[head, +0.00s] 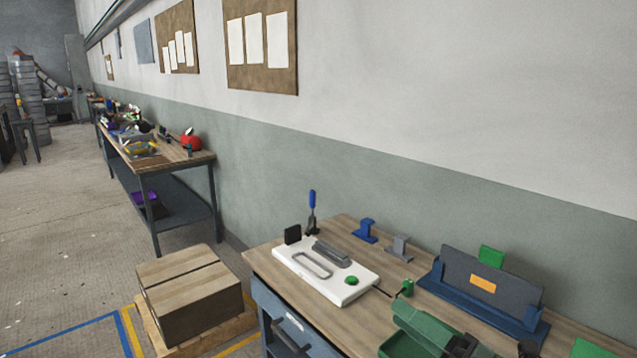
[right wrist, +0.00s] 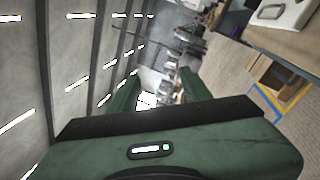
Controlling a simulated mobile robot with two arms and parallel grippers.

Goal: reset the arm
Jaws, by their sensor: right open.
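My right gripper (head: 428,328) is a green body with dark parts at the bottom right of the head view, in front of the workbench (head: 262,262). In the right wrist view, its two green fingers (right wrist: 155,90) stand apart with nothing visible between them. The gripper is open. The gripper partly hides the front of the bench. My left gripper is not in view.
A cardboard box (head: 190,290) stands left on the floor.

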